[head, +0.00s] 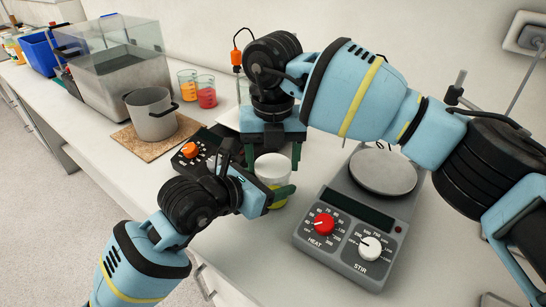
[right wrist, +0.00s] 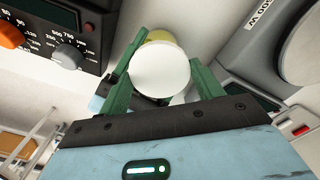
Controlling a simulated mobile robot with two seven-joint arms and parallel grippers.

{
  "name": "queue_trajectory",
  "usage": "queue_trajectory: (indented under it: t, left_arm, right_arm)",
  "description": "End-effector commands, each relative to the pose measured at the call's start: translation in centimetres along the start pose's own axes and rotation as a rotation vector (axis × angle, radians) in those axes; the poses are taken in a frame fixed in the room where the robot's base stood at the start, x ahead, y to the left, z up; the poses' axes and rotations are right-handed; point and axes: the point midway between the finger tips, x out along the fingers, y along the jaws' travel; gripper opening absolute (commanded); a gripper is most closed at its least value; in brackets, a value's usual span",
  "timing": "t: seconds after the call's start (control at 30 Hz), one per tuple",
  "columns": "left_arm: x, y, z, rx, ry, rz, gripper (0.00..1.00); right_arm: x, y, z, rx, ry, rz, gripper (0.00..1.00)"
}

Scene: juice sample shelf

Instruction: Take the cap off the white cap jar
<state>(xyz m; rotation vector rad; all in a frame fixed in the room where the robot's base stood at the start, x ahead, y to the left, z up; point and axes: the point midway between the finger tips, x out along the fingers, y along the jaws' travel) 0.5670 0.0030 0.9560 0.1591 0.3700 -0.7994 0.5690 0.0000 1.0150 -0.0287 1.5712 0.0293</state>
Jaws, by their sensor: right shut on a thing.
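The white cap jar shows its white cap (head: 272,165) and, lower down, a bit of its yellow-green body (head: 278,203). My right gripper (head: 271,155) comes down from above, its green fingers on either side of the cap. In the right wrist view, the round white cap (right wrist: 160,68) sits between the fingers of that gripper (right wrist: 160,80), shut on it. My left gripper (head: 278,195) reaches in from the lower left at the height of the jar's body. One green finger crosses in front of the jar; its other finger is hidden, so its grip is unclear.
A grey hotplate stirrer (head: 330,246) stands close on the right. A dark device with an orange knob (head: 190,150) is close on the left. A metal pot (head: 152,120) stands on a brown board, near orange and red beakers (head: 206,97). A glass tank (head: 118,66) is farther back.

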Motion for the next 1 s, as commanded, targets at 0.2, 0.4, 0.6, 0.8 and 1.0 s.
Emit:
queue_trajectory:
  t: [0.2,0.4,0.6,0.8,1.0]
  left_arm:
    - [0.0,0.1,-0.1,0.000,0.002,0.002,0.00]
    - [0.0,0.1,-0.1,0.000,0.002,0.002,0.00]
    - [0.0,0.0,0.0,0.000,0.001,0.000,0.00]
    - [0.0,-0.1,0.0,0.000,0.001,-0.001,0.00]
    - [0.1,-0.1,-0.1,-0.001,0.003,-0.002,0.00]
  right_arm:
    - [0.0,-0.1,0.1,-0.021,0.000,-0.002,0.39]
    - [0.0,-0.1,0.1,-0.019,0.000,-0.001,0.78]
    - [0.0,0.0,0.0,-0.020,0.000,0.000,0.88]
    - [-0.3,0.1,0.0,-0.021,-0.001,0.002,0.88]
    - [-2.5,0.2,-0.1,-0.023,-0.002,0.005,0.88]
